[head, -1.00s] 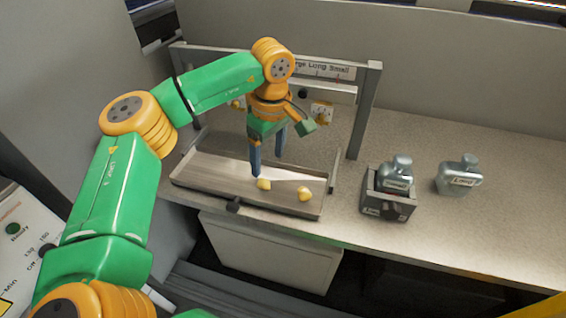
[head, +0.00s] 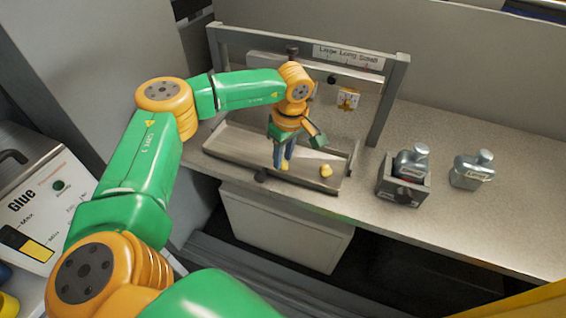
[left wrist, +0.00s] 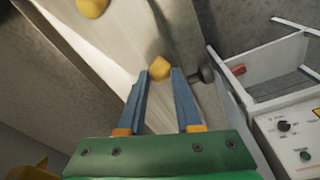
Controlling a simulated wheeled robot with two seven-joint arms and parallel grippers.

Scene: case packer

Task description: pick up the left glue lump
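The left glue lump (head: 286,164) is a small yellow piece on the metal tray (head: 228,146), half hidden by my fingers in the head view. In the left wrist view the lump (left wrist: 159,69) sits between the two fingertips. My left gripper (head: 283,163) points down over the tray, its blue fingers (left wrist: 160,76) standing apart on either side of the lump. Whether they touch it I cannot tell. A second glue lump (head: 326,170) lies to the right on the tray; it also shows at the top of the wrist view (left wrist: 92,7). My right gripper is not in view.
A metal frame (head: 389,105) with a size sign (head: 348,57) stands behind the tray. A holder (head: 402,191) with a grey bottle (head: 412,161) and another bottle (head: 472,170) stand to the right. A glue unit (head: 40,205) is at the far left. A white bin (head: 285,230) is below.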

